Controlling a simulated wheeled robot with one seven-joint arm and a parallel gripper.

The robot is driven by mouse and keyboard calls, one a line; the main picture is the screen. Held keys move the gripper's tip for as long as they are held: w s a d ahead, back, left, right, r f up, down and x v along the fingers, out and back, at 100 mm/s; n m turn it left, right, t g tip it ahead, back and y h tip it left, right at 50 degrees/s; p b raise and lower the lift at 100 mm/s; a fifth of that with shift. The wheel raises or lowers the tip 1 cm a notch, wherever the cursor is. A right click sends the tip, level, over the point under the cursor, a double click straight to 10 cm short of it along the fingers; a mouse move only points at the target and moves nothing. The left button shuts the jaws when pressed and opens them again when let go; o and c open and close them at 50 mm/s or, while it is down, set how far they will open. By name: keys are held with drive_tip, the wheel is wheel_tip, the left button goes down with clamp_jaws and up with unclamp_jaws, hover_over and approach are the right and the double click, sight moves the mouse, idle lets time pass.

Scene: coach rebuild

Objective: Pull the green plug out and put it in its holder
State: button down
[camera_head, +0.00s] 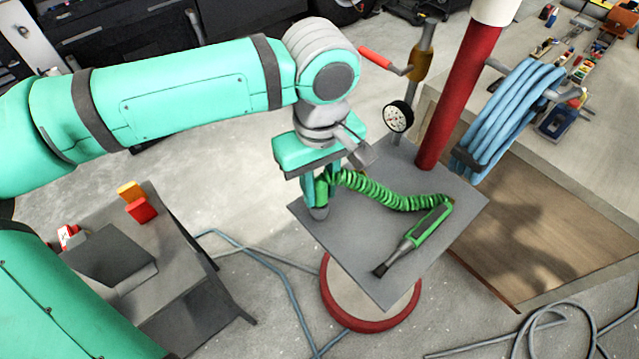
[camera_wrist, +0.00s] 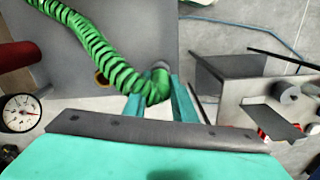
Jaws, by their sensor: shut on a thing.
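The green plug (camera_head: 322,188) is at the end of a green coiled cord (camera_head: 385,194), over the left corner of a grey plate (camera_head: 375,265). My gripper (camera_head: 317,193) points down and is shut on it. The wrist view shows the plug (camera_wrist: 157,90) between my two teal fingers (camera_wrist: 158,98). A grey round socket (camera_wrist: 160,65) is right at the plug's far end; I cannot tell whether the plug is seated in it. The cord runs to a green-handled tool (camera_head: 428,232) lying on the plate. I cannot identify the holder for certain.
A red post (camera_head: 459,95) with a blue hose coil (camera_head: 508,120) rises behind the plate. A round gauge (camera_head: 398,117) and a red-handled lever (camera_head: 376,58) stand close by. A grey side table (camera_head: 185,255) is at lower left. Hoses lie on the floor.

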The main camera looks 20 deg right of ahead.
drive_tip(key=shift+f, duration=0.75)
drive_tip(key=c, duration=1.4)
unclamp_jaws()
drive_tip(key=shift+r, duration=0.15)
wheel_tip(320, 180, up, 11)
drive_tip(key=shift+f, duration=0.2)
